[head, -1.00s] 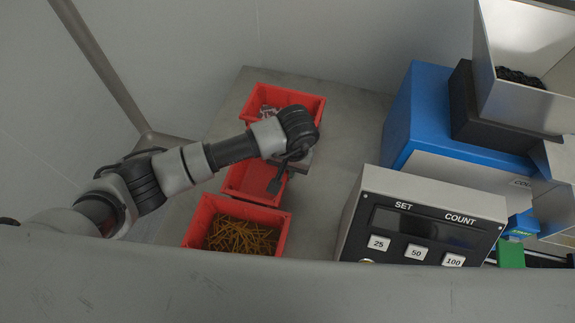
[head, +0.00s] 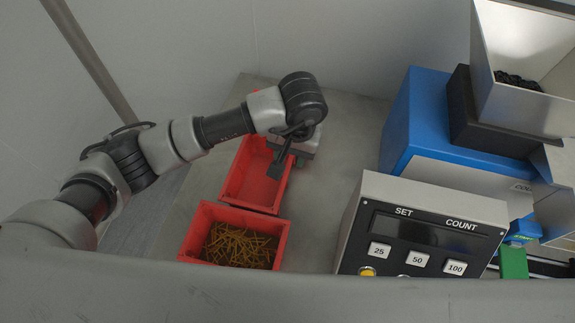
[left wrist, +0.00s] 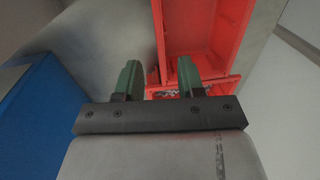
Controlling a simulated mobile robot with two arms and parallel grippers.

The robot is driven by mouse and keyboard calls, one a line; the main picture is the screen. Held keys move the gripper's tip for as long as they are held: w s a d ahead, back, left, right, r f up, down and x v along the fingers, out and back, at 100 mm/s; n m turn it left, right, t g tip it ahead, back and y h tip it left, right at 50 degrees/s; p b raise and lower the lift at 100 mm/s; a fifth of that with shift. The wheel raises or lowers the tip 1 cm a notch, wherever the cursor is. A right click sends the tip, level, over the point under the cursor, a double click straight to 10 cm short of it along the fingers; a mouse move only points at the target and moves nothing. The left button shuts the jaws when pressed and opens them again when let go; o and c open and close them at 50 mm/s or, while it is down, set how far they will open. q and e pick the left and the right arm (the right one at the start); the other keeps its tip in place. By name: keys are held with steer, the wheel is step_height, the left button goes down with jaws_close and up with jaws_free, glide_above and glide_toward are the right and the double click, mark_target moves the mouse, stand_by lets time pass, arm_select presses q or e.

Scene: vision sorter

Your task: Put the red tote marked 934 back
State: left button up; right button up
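In the head view an empty red tote (head: 262,186) stands on the grey table, and a red tote with brown nail-like pieces (head: 197,225) stands in front of it. No marking 934 is legible. My left gripper (head: 281,160) is over the far end of the empty tote. In the left wrist view my left gripper (left wrist: 160,77) has its fingers apart with nothing held between them. The empty tote (left wrist: 250,20) lies beyond the fingers, and a strip of red tote with small pale pieces (left wrist: 215,90) shows near the palm. My arm hides that area in the head view.
A counter box (head: 425,215) with buttons stands at the right front. A blue box (head: 410,115), a dark block (head: 470,120) and a light hopper (head: 520,100) with black pieces rise behind it. Bare table (head: 345,130) lies between the totes and these.

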arm_select(q)
steer(key=shift+s+d+r, duration=0.1)
steer(key=shift+d+r, duration=0.05)
steer(key=shift+r, duration=1.25)
